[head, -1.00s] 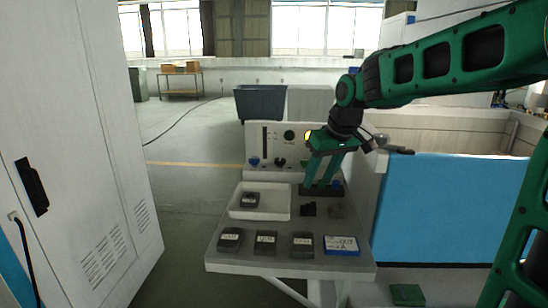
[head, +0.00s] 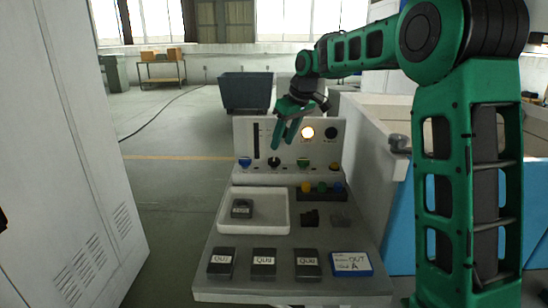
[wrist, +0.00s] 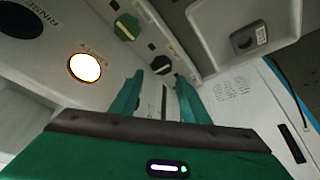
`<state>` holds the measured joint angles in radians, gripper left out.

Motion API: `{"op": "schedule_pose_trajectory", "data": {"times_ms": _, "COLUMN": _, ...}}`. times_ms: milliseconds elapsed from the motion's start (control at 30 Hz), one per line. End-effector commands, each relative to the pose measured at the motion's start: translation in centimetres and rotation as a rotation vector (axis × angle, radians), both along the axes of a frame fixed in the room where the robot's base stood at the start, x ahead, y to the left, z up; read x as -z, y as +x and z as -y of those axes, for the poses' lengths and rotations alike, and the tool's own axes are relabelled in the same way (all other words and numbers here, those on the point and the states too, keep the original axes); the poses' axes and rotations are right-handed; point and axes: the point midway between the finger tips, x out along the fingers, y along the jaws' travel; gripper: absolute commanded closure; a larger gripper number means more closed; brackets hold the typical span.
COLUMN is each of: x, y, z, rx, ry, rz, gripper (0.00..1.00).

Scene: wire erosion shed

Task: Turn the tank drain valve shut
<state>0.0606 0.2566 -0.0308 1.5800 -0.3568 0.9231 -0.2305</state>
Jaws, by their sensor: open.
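A control panel (head: 262,137) at the back of the bench carries a blue knob (head: 245,163), a black knob (head: 274,162) and a green knob (head: 303,162). My gripper (head: 282,143) is open and empty, pointing down at the panel just above the black knob. In the wrist view the black knob (wrist: 161,65) shows between and beyond the fingertips (wrist: 158,82), with a pale mark on it; contact cannot be told. The green knob (wrist: 127,27) is up and left. A grey valve-like fitting (head: 399,144) sits on the tank wall at right. No label readable here names the drain valve.
A lit lamp (head: 307,132) and a dark round RINSE control (head: 331,133) are on the panel. A white tray (head: 225,222) holds a dark block. A rack (head: 320,195) with coloured pieces and several labelled blocks stand on the bench. A white cabinet (head: 60,150) is at left.

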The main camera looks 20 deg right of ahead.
Motion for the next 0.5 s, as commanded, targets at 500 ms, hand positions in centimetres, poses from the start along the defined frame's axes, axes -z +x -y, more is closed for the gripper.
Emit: {"op": "schedule_pose_trajectory", "data": {"times_ms": 500, "x": 6.6, "y": 2.4, "z": -1.8, "rx": -0.005, "ry": -0.001, "rz": -0.001, "gripper": 0.58}}
